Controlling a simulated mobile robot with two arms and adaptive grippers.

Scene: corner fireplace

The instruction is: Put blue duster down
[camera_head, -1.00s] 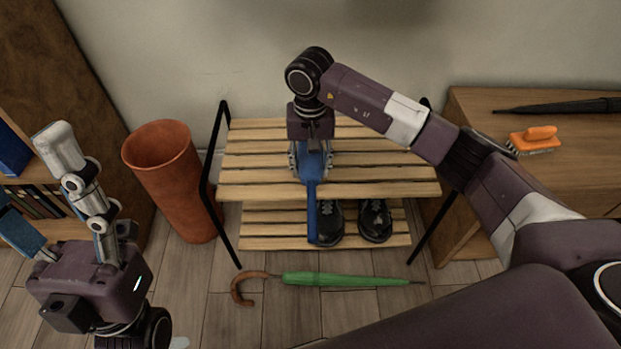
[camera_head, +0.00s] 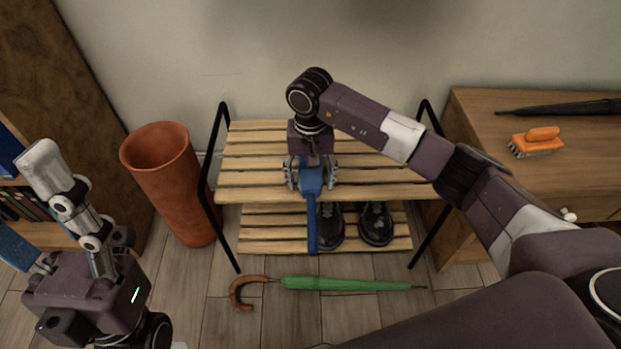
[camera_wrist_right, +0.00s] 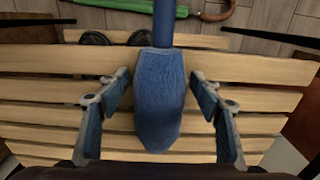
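The blue duster (camera_head: 312,222) lies on the top shelf of the slatted wooden rack (camera_head: 385,191). Its handle sticks out over the rack's front edge. In the right wrist view its wide blue head (camera_wrist_right: 158,105) rests on the slats. My right gripper (camera_head: 311,180) is over the duster head, with one finger on each side. In the wrist view the right gripper (camera_wrist_right: 158,92) is open, and a gap shows between each finger and the duster. My left gripper (camera_head: 22,195) is at the lower left, its fingers apart and empty, away from the rack.
Black shoes (camera_head: 375,224) stand on the lower shelf. A green umbrella (camera_head: 345,284) lies on the floor in front. A terracotta pot (camera_head: 170,185) stands left of the rack. A wooden cabinet (camera_head: 475,130) on the right holds an orange brush (camera_head: 537,141) and a black umbrella (camera_head: 565,108).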

